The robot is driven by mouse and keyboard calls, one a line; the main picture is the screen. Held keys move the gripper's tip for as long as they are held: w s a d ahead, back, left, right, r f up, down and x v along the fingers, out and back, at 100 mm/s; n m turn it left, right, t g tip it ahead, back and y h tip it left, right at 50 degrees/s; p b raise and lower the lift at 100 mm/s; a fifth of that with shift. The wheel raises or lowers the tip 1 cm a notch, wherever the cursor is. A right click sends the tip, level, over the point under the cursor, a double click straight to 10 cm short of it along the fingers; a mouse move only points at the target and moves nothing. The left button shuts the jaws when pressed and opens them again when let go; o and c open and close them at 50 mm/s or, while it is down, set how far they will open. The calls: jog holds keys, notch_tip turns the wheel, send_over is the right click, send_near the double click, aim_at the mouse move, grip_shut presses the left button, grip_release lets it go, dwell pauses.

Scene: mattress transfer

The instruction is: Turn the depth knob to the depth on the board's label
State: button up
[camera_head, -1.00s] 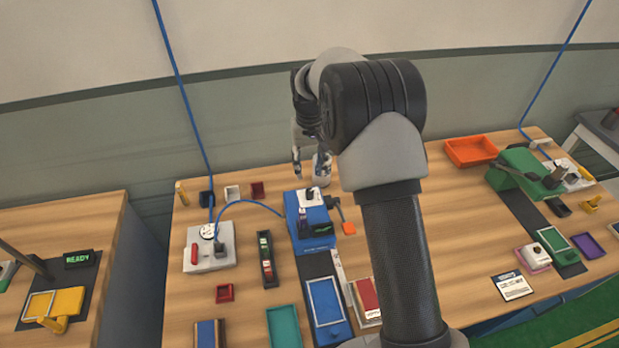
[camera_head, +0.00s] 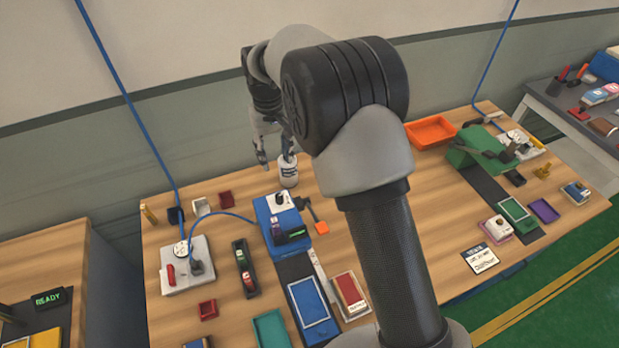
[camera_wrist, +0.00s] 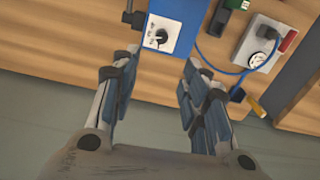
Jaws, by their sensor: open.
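A blue machine (camera_head: 278,228) stands on the wooden bench with a white panel on top carrying a small black knob (camera_head: 279,199). In the wrist view the knob (camera_wrist: 161,36) is on its white panel, with dial marks too small to read. My gripper (camera_head: 274,160) hangs near the bench's back edge, behind the blue machine. In the wrist view my gripper (camera_wrist: 162,62) is open and empty, its fingers apart and clear of the knob. A blue framed board (camera_head: 312,303) lies on the dark strip before the machine; I cannot make out a depth label on it.
A grey power box (camera_head: 187,270) with a blue cable is left of the machine. A green machine (camera_head: 478,147) and printed card (camera_head: 480,258) are at right. My arm hides the bench's middle.

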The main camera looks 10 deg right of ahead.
aim_at(279, 196)
jog(key=f+b, duration=0.1)
jog(key=f, duration=0.7)
jog(key=f+b, duration=0.1)
jog(key=f, duration=0.8)
jog(key=shift+s+a+f+b, duration=0.1)
jog(key=shift+a+b, duration=0.1)
jog(key=shift+b, duration=0.2)
grip_shut()
